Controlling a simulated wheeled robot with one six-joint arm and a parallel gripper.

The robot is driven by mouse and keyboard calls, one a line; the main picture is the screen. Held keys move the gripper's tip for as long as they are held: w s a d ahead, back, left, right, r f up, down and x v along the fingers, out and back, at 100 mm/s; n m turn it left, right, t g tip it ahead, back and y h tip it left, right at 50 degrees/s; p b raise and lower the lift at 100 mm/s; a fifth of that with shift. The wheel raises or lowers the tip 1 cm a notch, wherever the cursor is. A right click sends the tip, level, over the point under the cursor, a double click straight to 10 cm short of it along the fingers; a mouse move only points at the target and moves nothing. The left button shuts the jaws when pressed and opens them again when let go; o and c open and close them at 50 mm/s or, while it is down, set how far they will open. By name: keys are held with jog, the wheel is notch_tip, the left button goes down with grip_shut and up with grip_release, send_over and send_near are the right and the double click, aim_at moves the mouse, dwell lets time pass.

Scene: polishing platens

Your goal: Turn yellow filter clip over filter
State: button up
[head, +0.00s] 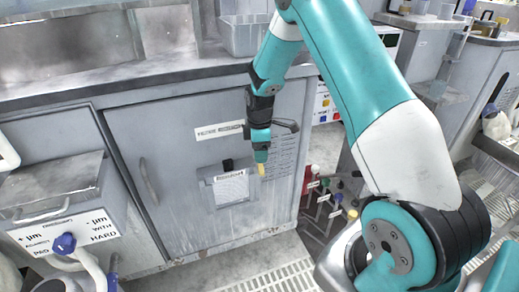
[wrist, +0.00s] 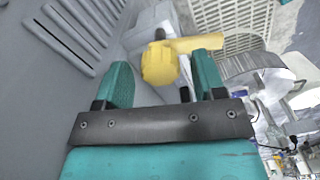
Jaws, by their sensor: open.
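The yellow filter clip (wrist: 161,64) shows in the wrist view as a round ribbed knob with an arm pointing right. In the head view only a small yellow piece of the clip (head: 261,170) shows under my gripper (head: 261,154). My gripper is open; in the wrist view its teal fingers (wrist: 164,66) stand on either side of the clip, and contact cannot be told. The filter (head: 230,188), a pale panel in a grey frame, is on the cabinet door, just left of the clip. The clip's far side is hidden.
The grey cabinet door (head: 160,130) has a handle on its left and slots (wrist: 75,45) that show close by in the wrist view. A grey box with a blue knob (head: 65,242) is at left. Floor grating lies below.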

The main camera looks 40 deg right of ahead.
notch_tip(320, 180, up, 12)
jog(key=p, duration=0.1)
dwell(0.4)
jog(key=s+d+r+t+y+b, duration=0.2)
jog(key=s+d+r+y+b, duration=0.2)
jog(key=d+b, duration=0.15)
jog(key=x, duration=0.5)
jog(key=b+x, duration=0.1)
jog(key=x, duration=0.5)
jog(key=w+b+x, duration=0.1)
jog(key=x, duration=0.5)
jog(key=shift+d+f, duration=0.15)
jog(key=shift+d, duration=0.15)
jog(key=c, duration=0.9)
